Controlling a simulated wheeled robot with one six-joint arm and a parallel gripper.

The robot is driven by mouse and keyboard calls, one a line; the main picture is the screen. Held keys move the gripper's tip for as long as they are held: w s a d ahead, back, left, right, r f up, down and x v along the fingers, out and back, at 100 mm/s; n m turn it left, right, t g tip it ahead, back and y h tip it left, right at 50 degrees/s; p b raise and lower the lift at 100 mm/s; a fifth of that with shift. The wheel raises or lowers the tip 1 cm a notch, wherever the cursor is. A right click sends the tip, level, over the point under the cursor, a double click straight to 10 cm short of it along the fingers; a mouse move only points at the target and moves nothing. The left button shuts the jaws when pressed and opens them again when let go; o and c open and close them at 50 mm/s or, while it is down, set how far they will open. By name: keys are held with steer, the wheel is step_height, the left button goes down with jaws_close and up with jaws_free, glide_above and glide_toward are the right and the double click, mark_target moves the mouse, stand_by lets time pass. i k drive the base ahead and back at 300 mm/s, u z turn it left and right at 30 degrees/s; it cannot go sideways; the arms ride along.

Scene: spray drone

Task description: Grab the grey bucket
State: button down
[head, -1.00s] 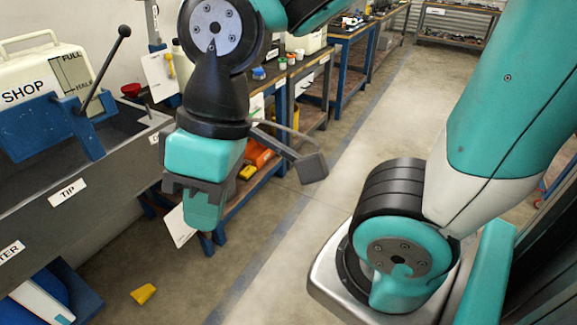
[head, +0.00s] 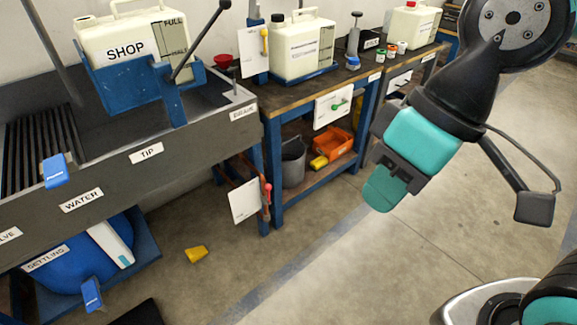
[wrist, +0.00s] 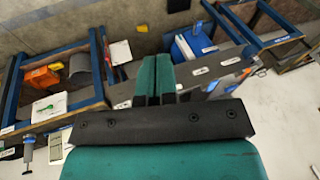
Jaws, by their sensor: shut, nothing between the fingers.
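The grey bucket (head: 293,162) stands on the lower shelf of the wooden bench, near its left end, in the head view. The bench's top and a blue leg partly frame it. In the wrist view the grey bucket (wrist: 79,66) shows at upper left beside an orange bin. My gripper (head: 382,189) is in the air in front of the bench, to the right of the bucket and clear of it. Its teal fingers (wrist: 154,80) are shut together with nothing between them.
An orange bin (head: 334,143) and a yellow item (head: 318,162) lie right of the bucket on the shelf (head: 312,183). A white tag (head: 243,201) hangs by a red-handled valve left of the bench. A yellow piece (head: 196,254) lies on the floor. The aisle floor is open.

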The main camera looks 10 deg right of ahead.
mark_target(293, 150)
steer(key=z, duration=0.1)
steer(key=i, duration=0.35)
steer(key=z, duration=0.6)
steer(key=i, duration=1.6)
steer(key=u, duration=0.05)
